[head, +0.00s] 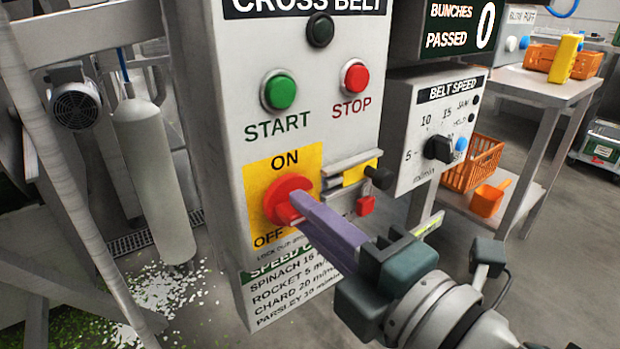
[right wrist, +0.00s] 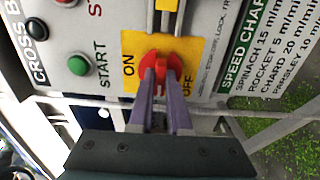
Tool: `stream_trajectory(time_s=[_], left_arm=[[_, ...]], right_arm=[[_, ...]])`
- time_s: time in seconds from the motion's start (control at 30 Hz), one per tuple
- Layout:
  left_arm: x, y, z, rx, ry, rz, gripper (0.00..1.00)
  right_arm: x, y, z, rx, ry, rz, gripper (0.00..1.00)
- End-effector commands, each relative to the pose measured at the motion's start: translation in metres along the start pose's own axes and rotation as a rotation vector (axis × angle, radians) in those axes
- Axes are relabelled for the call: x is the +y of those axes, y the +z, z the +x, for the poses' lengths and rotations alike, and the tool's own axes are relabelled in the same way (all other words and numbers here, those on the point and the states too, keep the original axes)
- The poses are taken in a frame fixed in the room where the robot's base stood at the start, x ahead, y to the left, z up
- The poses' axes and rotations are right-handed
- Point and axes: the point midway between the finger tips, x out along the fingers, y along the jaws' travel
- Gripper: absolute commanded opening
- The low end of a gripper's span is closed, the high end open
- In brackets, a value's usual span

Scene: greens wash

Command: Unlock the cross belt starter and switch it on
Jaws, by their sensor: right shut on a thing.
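The cross belt starter (head: 228,120) is a pale grey box with a green START button (head: 280,92) and a red STOP button (head: 355,77). Its red rotary switch (head: 276,198) sits on a yellow plate between ON above and OFF below. My right gripper (head: 303,203) is shut on the switch, with its purple fingers either side of the red grip in the right wrist view (right wrist: 161,90). I cannot tell exactly where the switch points. Right of it, a small red padlock (head: 366,206) hangs below a metal bracket with a yellow label. My left gripper is not in view.
A belt speed box (head: 430,130) with a black knob stands close to the right of the starter. Behind it, a bench (head: 540,90) holds an orange crate and a yellow object. A white cylinder (head: 152,170) stands left, near scattered greens on the floor.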

Motion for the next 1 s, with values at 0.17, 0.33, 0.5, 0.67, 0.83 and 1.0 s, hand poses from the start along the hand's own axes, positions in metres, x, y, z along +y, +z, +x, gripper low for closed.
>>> stream_trajectory(time_s=[0.17,0.33,0.5,0.67,0.83,1.0], left_arm=[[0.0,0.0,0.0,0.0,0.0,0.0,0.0],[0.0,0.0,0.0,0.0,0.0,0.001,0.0],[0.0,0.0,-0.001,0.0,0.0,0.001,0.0],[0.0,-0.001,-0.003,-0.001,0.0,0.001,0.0],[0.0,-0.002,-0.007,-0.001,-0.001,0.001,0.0],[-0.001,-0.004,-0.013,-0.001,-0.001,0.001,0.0]], right_arm=[[0.0,0.0,0.0,0.0,0.0,0.0,0.0],[0.0,0.0,0.0,0.0,0.0,0.0,0.0],[0.0,0.0,0.0,0.0,0.0,0.008,0.0],[0.001,0.0,0.0,0.0,0.001,0.05,0.0],[0.001,0.0,0.0,-0.001,-0.001,0.146,0.0],[0.002,0.0,0.0,0.0,-0.001,0.289,0.0]])
